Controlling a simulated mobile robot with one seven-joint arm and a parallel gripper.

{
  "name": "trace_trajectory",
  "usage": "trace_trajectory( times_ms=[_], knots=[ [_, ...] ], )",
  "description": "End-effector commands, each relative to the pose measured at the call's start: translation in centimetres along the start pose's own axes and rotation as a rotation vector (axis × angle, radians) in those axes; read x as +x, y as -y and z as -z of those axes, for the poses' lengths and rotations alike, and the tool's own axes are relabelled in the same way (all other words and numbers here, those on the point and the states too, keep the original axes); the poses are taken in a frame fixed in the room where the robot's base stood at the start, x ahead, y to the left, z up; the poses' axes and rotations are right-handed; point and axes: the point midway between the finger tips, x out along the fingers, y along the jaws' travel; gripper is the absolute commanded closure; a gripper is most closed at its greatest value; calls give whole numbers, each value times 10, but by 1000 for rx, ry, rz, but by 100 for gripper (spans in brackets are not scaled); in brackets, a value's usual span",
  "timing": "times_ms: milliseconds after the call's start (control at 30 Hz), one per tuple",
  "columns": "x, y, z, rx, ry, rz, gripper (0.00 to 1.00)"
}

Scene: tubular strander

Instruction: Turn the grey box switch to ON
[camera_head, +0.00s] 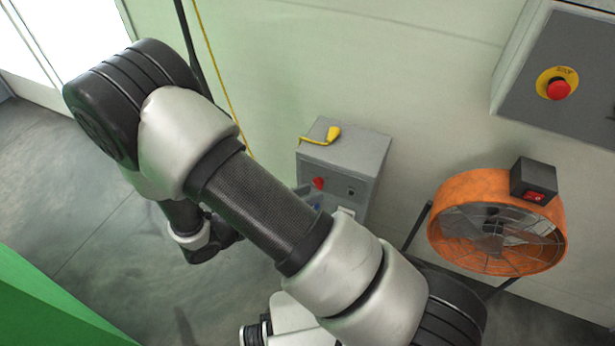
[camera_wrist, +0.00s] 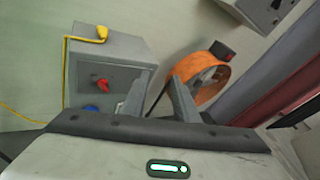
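The grey box (camera_head: 345,155) stands against the wall, with a red rotary switch (camera_head: 318,183) on its front and a yellow device on a cord on top. In the wrist view the grey box (camera_wrist: 125,52) is left of centre, and its red switch (camera_wrist: 102,84) is in plain sight. The switch's ON/OFF marks are too small to read. My gripper (camera_wrist: 158,98) is open and empty; its fingers are to the right of the switch in that view, one overlapping the box's lower right. In the head view my arm hides most of the gripper.
An orange fan (camera_head: 470,185) with a small black switch box (camera_head: 534,180) stands right of the grey box. A grey wall panel with a red emergency button (camera_head: 558,90) is at upper right. A yellow cord runs down the wall. Green machinery (camera_head: 45,310) is at lower left.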

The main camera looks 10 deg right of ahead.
Motion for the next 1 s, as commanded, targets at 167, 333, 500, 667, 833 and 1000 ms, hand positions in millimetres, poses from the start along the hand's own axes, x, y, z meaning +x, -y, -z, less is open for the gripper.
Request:
trace_trajectory(
  times_ms=[167, 333, 500, 667, 833, 1000],
  knots=[
    [-7, -45, 96, -312, 261, -200, 73],
    [-12, -63, 145, -473, 410, -313, 73],
    [-11, -70, 159, -523, 458, -351, 73],
    [7, -78, 152, -523, 459, -349, 73],
    [38, -93, 140, -522, 457, -346, 73],
    [69, -110, 128, -521, 456, -347, 73]
  ],
)
